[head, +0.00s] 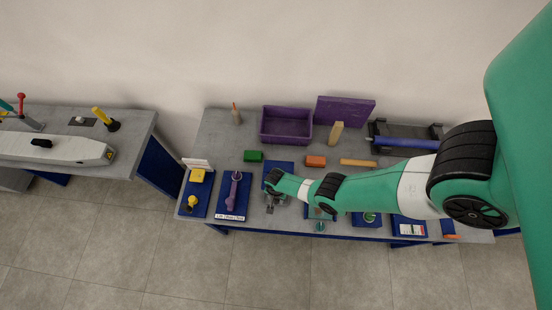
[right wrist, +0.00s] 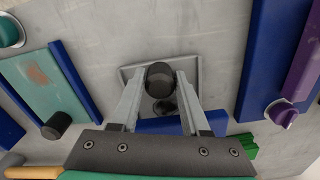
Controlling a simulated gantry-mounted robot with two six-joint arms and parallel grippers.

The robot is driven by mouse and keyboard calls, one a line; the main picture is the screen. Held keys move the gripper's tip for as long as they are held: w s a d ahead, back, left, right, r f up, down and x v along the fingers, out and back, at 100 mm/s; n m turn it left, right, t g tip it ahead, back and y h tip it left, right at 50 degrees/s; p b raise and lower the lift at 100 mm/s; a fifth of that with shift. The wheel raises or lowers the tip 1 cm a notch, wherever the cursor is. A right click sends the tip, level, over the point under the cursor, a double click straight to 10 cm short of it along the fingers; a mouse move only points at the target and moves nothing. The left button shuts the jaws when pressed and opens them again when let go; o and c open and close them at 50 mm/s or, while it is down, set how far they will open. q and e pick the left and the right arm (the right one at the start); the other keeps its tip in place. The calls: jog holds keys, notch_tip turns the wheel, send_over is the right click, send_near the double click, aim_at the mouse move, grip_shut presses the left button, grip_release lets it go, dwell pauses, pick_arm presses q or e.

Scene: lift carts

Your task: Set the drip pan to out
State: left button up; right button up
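A flat teal tray (right wrist: 38,82) with a brownish stain lies between blue rails at the left of the right wrist view. A black knob (right wrist: 57,124) stands at its end. It looks like the drip pan, but no label is readable. In the head view my arm covers most of it. My right gripper (right wrist: 160,76) points down at the bench beside it. Its fingers are apart, on either side of a different black knob (right wrist: 160,74) over a grey square base (right wrist: 195,73). I see a small gap at each fingertip. My left gripper is not in view.
A purple lever (head: 234,188) on a blue plate stands left of my right gripper. A green block (head: 253,156), orange block (head: 316,161) and purple bin (head: 286,138) are behind. Left, a separate bench (head: 140,125) carries a grey machine. Floor is clear in front.

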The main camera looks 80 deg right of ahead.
grip_shut()
dwell(1.1)
